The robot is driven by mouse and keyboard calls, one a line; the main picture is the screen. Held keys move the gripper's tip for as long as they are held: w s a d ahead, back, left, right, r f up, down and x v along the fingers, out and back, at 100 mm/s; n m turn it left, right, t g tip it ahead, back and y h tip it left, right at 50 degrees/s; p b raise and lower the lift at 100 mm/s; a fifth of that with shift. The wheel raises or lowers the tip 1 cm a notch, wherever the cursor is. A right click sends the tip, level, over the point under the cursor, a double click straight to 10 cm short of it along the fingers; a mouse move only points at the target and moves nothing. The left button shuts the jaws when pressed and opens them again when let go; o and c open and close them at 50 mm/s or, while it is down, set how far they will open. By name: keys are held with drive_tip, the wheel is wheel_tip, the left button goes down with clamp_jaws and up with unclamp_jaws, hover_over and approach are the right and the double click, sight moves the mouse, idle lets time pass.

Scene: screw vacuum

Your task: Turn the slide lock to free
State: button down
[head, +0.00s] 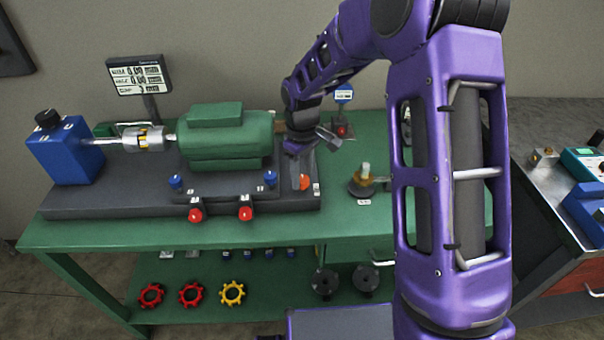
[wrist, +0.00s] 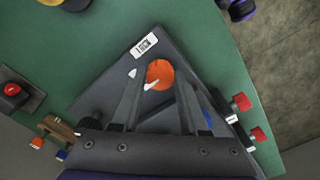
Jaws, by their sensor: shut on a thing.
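The slide lock (wrist: 160,72) is an orange round knob with a white pointer on the right end of the dark base plate. In the head view the orange knob (head: 305,182) shows at the plate's right end, partly covered by my gripper (head: 299,178). My gripper (wrist: 158,88) is over the knob, its two dark fingers on either side of the knob's near part, shut on it. The exact grip on the knob is partly hidden. The pointer slants to the lower left in the wrist view, and a white mark (wrist: 132,73) lies left of the knob.
The green motor (head: 225,138) sits on the base plate (head: 120,202), left of my gripper. Red knobs (head: 245,213) stick out at the plate's front. A red button box (head: 343,130) stands behind and a brass fitting (head: 366,184) to the right. Green tabletop is clear between them.

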sight(302, 178)
drive_tip(key=shift+c, duration=2.1)
unclamp_jaws()
wheel_tip(302, 178, up, 18)
drive_tip(key=p, duration=0.1)
drive_tip(key=shift+f+p, duration=0.25)
drive_tip(key=shift+p, duration=0.1)
